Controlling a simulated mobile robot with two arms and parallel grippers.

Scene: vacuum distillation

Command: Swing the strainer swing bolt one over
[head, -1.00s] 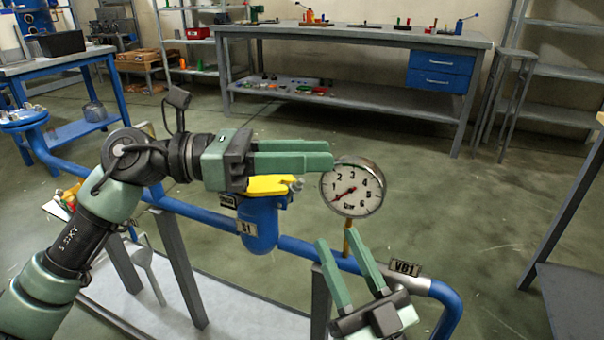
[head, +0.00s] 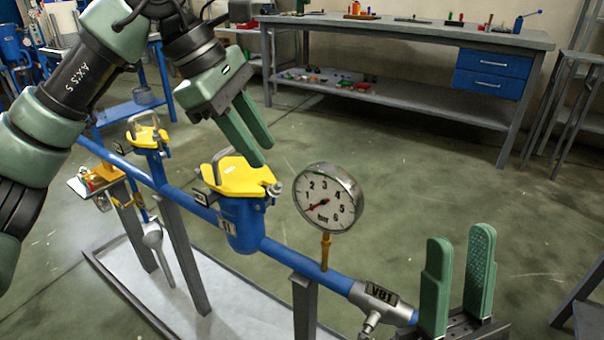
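The strainer (head: 243,222) is a blue pot on the blue pipe with a yellow lid (head: 238,176). A small metal swing bolt (head: 274,190) shows at the lid's right edge; details of its position are too small to tell. Another metal piece shows at the lid's back left. My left gripper (head: 262,145) is above and behind the lid, fingers apart and empty, pointing down to the right. My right gripper (head: 457,280) is at the lower right, fingers upright and apart, holding nothing, beside the valve tagged V01 (head: 380,292).
A pressure gauge (head: 328,198) stands on the pipe just right of the strainer. A second yellow-lidded fitting (head: 147,136) is further left on the pipe. A grey workbench (head: 400,34) stands at the back. The floor between is clear.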

